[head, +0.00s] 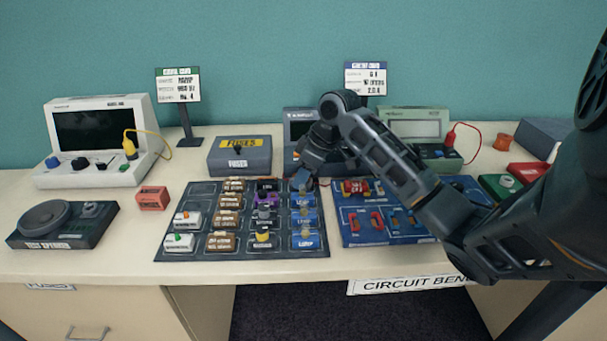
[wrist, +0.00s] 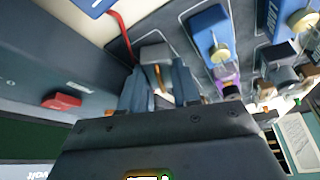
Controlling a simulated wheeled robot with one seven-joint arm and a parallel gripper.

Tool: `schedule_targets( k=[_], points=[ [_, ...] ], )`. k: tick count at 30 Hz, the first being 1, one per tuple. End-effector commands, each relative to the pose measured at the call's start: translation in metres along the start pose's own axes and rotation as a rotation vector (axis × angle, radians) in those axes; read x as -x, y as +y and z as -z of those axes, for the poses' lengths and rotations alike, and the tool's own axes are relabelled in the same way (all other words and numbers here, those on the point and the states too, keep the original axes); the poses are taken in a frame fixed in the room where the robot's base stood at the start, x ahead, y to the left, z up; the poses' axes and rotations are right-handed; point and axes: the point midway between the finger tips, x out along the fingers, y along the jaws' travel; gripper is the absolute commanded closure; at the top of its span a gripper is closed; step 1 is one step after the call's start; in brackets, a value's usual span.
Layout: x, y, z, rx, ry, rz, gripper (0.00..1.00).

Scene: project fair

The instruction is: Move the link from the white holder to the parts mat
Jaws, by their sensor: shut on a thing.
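My gripper (head: 303,178) is over the back right corner of the dark parts mat (head: 205,187). In the wrist view my gripper (wrist: 160,97) is shut on a small light grey piece with an orange-brown strip, seemingly the link (wrist: 156,54). The link is at an outlined cell of the mat; I cannot tell whether it touches the mat. In the head view my fingers mostly hide it. Two white blocks (head: 187,219) with coloured tops sit at the mat's front left; I cannot tell whether one is the white holder.
Blue lamp blocks (head: 305,221) and a purple part (head: 266,199) sit close to my gripper. A dark box with a red switch (wrist: 62,102) stands just behind, with a red wire (wrist: 122,38) nearby. The blue circuit board (head: 362,231) is at the right.

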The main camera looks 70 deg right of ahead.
Motion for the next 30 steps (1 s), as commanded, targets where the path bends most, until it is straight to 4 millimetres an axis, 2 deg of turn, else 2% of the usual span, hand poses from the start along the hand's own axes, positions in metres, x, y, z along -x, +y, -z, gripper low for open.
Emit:
schedule_targets(
  k=[12, 13, 15, 23, 27, 30],
  points=[
    [-0.006, 0.000, -0.002, 0.001, 0.000, -0.001, 0.99],
    [-0.004, 0.000, -0.002, 0.001, 0.000, -0.001, 0.66],
    [-0.004, 0.000, -0.002, 0.001, 0.000, -0.001, 0.59],
    [-0.003, 0.001, -0.002, 0.001, 0.000, -0.001, 0.58],
    [0.004, 0.001, 0.000, 0.001, 0.002, -0.002, 0.58],
    [0.019, 0.001, 0.000, 0.002, 0.003, -0.003, 0.58]
  ],
)
